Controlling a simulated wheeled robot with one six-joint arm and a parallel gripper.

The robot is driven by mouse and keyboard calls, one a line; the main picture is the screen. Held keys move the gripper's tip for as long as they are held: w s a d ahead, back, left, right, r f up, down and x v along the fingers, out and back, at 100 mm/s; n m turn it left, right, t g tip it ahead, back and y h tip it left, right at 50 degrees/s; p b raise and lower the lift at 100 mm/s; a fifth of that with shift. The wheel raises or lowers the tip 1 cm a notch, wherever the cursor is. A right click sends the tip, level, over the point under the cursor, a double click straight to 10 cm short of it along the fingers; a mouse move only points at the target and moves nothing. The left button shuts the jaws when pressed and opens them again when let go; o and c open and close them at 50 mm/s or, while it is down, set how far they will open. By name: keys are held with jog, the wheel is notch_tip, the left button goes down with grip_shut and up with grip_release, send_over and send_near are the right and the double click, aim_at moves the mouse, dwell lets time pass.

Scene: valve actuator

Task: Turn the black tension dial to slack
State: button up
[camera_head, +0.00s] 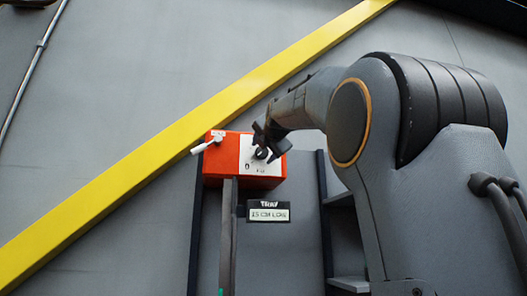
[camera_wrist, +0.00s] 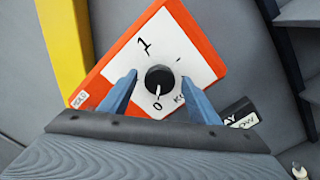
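The black dial (camera_wrist: 160,79) is a round knob on the white face plate (camera_wrist: 190,58) of an orange-red box (camera_wrist: 122,57). Its white pointer line aims toward the printed "0"; a "1" is printed on the opposite side. Lettering beside the dial is partly hidden by a finger. My gripper (camera_wrist: 158,77) is open, with one blue finger on each side of the dial and visible gaps to it. In the head view my gripper (camera_head: 263,138) is at the box front, partly covering the plate and dial (camera_head: 262,153).
A white-handled lever (camera_head: 206,146) sticks out at the box's upper left. A small black-framed sign (camera_head: 268,212) is below the box, beside a grey post (camera_head: 228,240). A yellow diagonal beam (camera_head: 130,178) runs behind. Shelves (camera_head: 342,200) stand at the right.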

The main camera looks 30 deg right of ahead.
jog(key=b+v, duration=0.2)
jog(key=v, duration=0.5)
jog(key=shift+s+b, duration=0.35)
jog(key=shift+s, duration=0.05)
jog(key=shift+a, duration=0.15)
jog(key=shift+r, duration=0.1)
